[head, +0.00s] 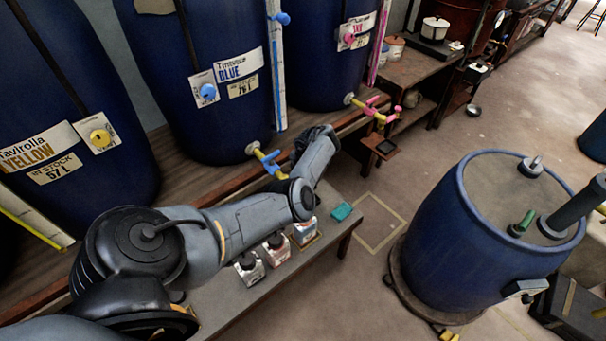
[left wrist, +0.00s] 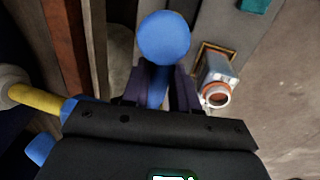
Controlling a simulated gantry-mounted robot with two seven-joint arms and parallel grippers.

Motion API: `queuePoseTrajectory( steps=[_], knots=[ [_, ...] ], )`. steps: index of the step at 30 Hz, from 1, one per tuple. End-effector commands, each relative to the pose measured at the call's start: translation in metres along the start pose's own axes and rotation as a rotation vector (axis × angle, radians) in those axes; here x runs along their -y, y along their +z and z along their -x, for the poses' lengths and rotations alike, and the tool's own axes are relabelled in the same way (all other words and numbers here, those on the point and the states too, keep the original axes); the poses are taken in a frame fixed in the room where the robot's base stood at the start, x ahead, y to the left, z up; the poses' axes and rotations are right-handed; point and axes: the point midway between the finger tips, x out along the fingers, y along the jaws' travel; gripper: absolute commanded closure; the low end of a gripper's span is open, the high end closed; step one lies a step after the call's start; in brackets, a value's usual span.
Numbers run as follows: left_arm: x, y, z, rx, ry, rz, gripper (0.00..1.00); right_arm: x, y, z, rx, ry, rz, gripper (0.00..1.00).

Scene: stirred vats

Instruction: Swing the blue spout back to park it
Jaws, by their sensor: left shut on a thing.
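The blue spout (head: 268,158) with yellow pipe pieces sticks out low from the vat labelled Tintvale BLUE (head: 215,115). In the left wrist view a blue ball-topped handle (left wrist: 163,38) stands between the fingers of my left gripper (left wrist: 160,84), which is shut on its stem. The spout's yellow pipe (left wrist: 38,101) shows at the left of that view. In the head view my left arm reaches across to the spout's outer end, and its wrist hides most of the gripper and handle. My right gripper is not in view.
Several small bottles (head: 304,231) stand on the low bench under the arm, near a teal block (head: 341,211). The pink spout (head: 369,107) is at the neighbouring vat. A blue drum (head: 440,240) stands on the floor at right. Floor between bench and drum is open.

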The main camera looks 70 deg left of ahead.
Motion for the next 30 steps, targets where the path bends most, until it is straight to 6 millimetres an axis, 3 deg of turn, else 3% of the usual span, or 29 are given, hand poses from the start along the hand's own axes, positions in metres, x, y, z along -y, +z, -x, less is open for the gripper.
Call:
queuePoseTrajectory(
  steps=[3,4,9,20,30],
  knots=[
    [0.0,-0.001,-0.002,-0.002,0.0,0.002,1.0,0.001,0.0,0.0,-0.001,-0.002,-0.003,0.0],
    [0.0,-0.001,-0.002,-0.002,0.0,0.002,0.69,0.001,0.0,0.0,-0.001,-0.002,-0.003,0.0],
    [0.0,-0.001,-0.002,-0.001,0.0,0.001,0.47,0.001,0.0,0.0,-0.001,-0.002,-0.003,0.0],
    [0.0,0.0,0.005,0.001,0.001,0.0,0.47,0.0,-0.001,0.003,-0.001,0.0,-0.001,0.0],
    [-0.001,0.001,0.056,0.003,0.001,0.002,0.47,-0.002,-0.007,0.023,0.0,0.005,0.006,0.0]
  ],
)
